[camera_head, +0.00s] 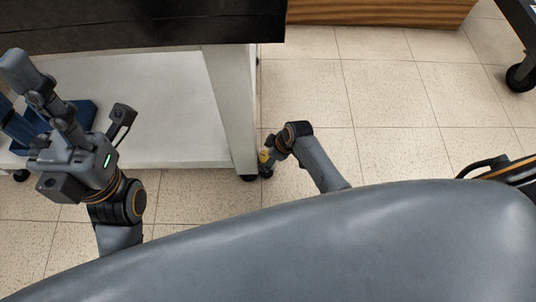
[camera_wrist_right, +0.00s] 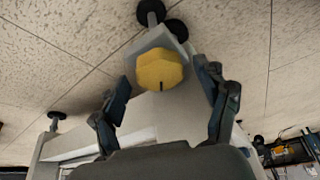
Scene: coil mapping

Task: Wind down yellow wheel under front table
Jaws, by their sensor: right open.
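The yellow wheel (camera_wrist_right: 160,71) is a faceted knob with a dark mark, by a caster at the foot of a white table leg in the right wrist view. In the head view a small bit of the wheel (camera_head: 264,157) shows by the leg of the front table (camera_head: 232,100). My right gripper (camera_wrist_right: 162,82) is open, its two fingers apart on either side of the wheel; contact is not clear. In the head view the right gripper (camera_head: 268,163) is small and partly hidden. My left gripper (camera_head: 42,98) is above the table's lower shelf; its opening is unclear.
The table has a black top (camera_head: 140,25) and a white lower shelf (camera_head: 160,140). A blue object (camera_head: 18,127) shows behind the left gripper. A wooden unit (camera_head: 380,10) stands at the back. Tiled floor (camera_head: 400,110) to the right is clear.

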